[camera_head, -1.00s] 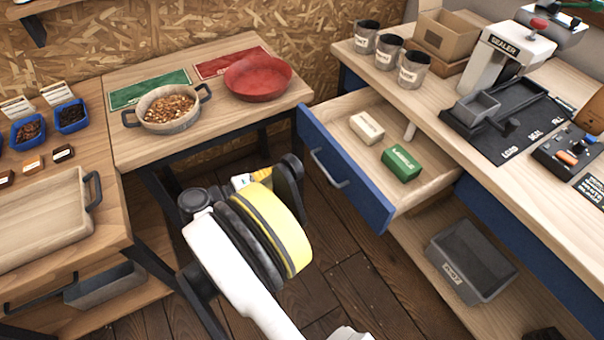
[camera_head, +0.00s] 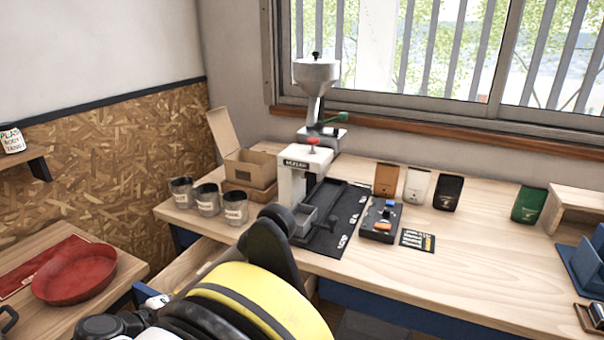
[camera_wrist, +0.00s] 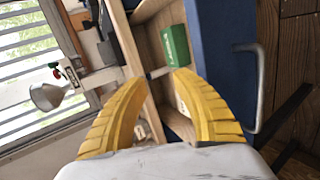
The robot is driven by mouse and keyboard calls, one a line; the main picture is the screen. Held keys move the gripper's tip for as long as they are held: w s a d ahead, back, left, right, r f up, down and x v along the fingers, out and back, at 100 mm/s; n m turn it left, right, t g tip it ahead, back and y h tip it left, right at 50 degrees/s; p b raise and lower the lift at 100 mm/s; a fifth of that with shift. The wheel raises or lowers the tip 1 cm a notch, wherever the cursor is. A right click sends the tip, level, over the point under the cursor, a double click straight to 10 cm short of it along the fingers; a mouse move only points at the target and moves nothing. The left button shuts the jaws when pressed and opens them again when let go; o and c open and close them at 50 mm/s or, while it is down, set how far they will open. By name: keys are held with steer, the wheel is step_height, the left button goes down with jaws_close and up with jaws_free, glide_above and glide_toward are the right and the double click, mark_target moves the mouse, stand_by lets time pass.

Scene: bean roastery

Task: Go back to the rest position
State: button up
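My gripper (camera_wrist: 158,92) shows in the wrist view with its two yellow fingers spread apart and nothing between them. In the head view my arm's yellow wrist band fills the lower middle, and the fingers are hidden there. Beyond the fingers, the wrist view shows the open drawer (camera_wrist: 146,52) with its blue front (camera_wrist: 222,60). A green box (camera_wrist: 175,45) lies in the drawer, apart from the fingers. A pale block (camera_wrist: 180,104) is partly covered by the right finger. In the head view my arm hides most of the drawer (camera_head: 200,256).
The workbench (camera_head: 470,265) holds a sealer (camera_head: 300,180), a grinder (camera_head: 316,80), several standing pouches, three cups and a cardboard box (camera_head: 250,170). A red pan (camera_head: 75,272) sits on the left table. A window is behind the bench.

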steer(key=w+d+r+m+g+y, duration=0.15)
steer(key=d+r, duration=0.35)
steer(key=d, duration=0.7)
steer(key=w+d+r+m+g+y, duration=0.1)
steer(key=d+r+m+g, duration=0.3)
steer(key=d, duration=0.9)
steer(key=s+d+r+m+t+y, duration=0.1)
steer(key=s+d+m, duration=0.5)
steer(key=s+d, duration=1)
steer(key=shift+s+d+r+t+y, duration=0.25)
steer(key=shift+d+t+y, duration=0.25)
steer(key=shift+y, duration=0.75)
